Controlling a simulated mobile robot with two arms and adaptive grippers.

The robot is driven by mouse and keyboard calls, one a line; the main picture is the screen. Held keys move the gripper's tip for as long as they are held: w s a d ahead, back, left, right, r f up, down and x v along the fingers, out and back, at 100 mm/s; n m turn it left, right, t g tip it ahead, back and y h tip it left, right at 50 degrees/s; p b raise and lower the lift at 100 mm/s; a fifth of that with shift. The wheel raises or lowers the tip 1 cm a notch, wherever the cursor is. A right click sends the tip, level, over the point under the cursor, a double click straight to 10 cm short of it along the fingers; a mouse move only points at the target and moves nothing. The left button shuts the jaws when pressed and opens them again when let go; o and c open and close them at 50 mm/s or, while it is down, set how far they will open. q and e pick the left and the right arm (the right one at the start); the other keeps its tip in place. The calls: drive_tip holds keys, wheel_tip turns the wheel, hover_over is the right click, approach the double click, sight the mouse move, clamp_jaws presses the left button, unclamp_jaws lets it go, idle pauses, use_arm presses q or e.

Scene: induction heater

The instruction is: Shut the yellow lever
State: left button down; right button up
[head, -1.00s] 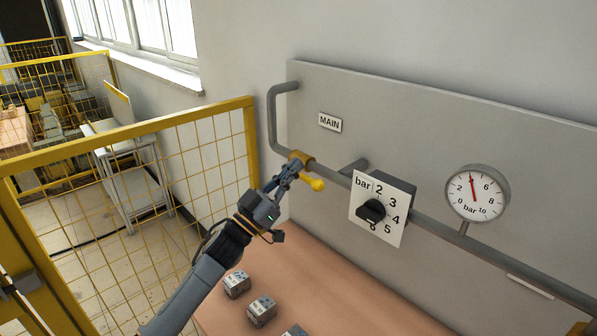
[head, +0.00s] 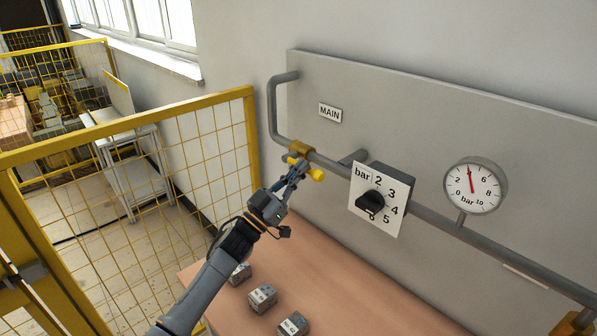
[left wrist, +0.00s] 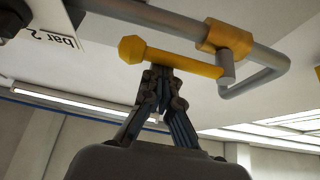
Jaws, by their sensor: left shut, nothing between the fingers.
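The yellow lever (head: 318,174) sticks out from a yellow collar (head: 299,147) on the grey pipe, left of the dial. In the left wrist view the lever (left wrist: 185,62) runs crosswise, with its thick knob end at left and the collar (left wrist: 228,39) at right. My left gripper (head: 299,168) is shut and empty. Its fingertips are in front of the lever and hide its middle in the head view. In the left wrist view the closed fingertips (left wrist: 161,72) are right at the lever, near the knob end; I cannot tell if they touch. My right gripper is out of view.
A dial plate (head: 380,199) with a black knob stands right of the lever, and a pressure gauge (head: 475,186) beyond it. A yellow mesh fence (head: 150,125) is at left. Several small grey blocks (head: 262,297) lie on the brown table (head: 350,290) below.

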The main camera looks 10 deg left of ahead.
use_arm(q)
drive_tip(key=shift+f+m+b, duration=0.3)
drive_tip(key=shift+m+b, duration=0.05)
drive_tip(key=shift+m, duration=0.25)
drive_tip(key=w+a+f+m+g+h+b, duration=0.1)
drive_tip(key=w+a+f+m+g+b, duration=0.1)
drive_tip(key=m+g+b, duration=0.4)
drive_tip(key=w+a+f+m+g+h+b, duration=0.1)
drive_tip(key=a+f+m+g+b, duration=0.2)
drive_tip(key=m+b, duration=0.6)
drive_tip(key=shift+w+a+f+m+g, duration=0.3)
drive_tip(key=shift+f+m+g, duration=1.1)
drive_tip(key=shift+m, duration=2.4)
drive_tip(key=shift+r, duration=0.15)
